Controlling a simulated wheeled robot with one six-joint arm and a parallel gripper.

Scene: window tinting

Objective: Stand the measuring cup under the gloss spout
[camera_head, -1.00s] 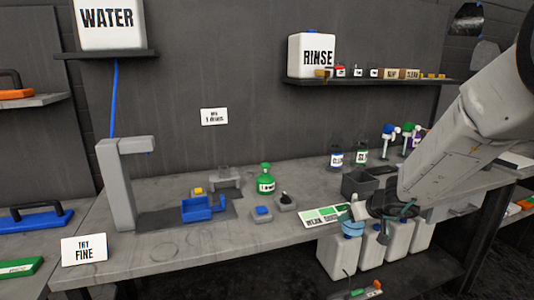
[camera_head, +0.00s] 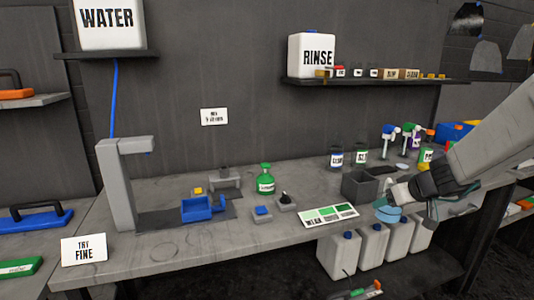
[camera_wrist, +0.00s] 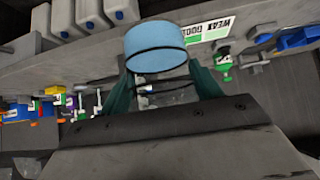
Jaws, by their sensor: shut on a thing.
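A light blue measuring cup (camera_head: 388,214) is in my gripper (camera_head: 402,207), just in front of the bench's front edge at the right. In the wrist view the cup (camera_wrist: 155,48) sits between the two teal fingers, with a dark band around it. My gripper is shut on it, and its fingers are partly hidden by the cup. No label reading gloss is legible, so I cannot tell which spout is the gloss one.
A shade card (camera_head: 328,215) and a grey bin (camera_head: 360,186) lie near the cup. A green bottle (camera_head: 266,178) and a blue holder (camera_head: 197,208) stand further left. Spray bottles (camera_head: 388,143) stand at the back right. White jugs (camera_head: 345,250) are below.

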